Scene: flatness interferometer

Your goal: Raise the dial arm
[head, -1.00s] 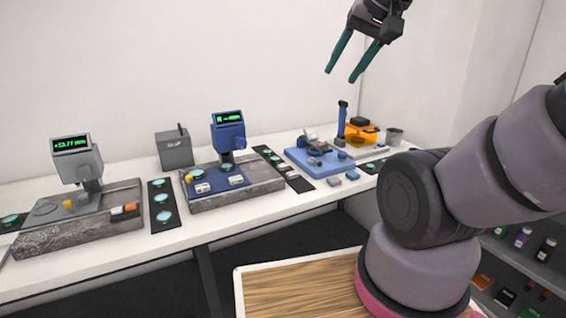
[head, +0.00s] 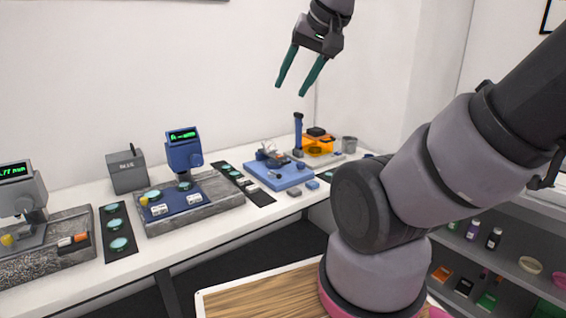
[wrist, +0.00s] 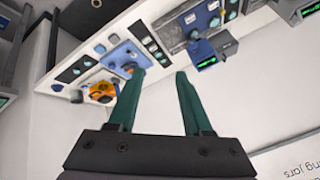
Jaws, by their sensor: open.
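My gripper (head: 291,90) is open and empty, raised high over the back of the bench. Its two green fingers also show in the wrist view (wrist: 155,75), with nothing between them. I cannot tell for sure which part is the dial arm. A blue base plate (head: 280,176) with small dark parts on it sits below the gripper, on the right half of the bench. A blue upright post (head: 298,130) stands behind it, beside an orange housing (head: 318,146) with a black top. In the wrist view the blue plate (wrist: 118,55) and orange housing (wrist: 102,93) lie beyond the fingers.
A blue gauge (head: 184,152) with a green display stands on a granite base (head: 222,190). A grey gauge (head: 22,190) stands at far left. Black strips with round discs (head: 117,222), a grey box (head: 127,170) and a grey cup (head: 349,145) share the bench. Air around the gripper is clear.

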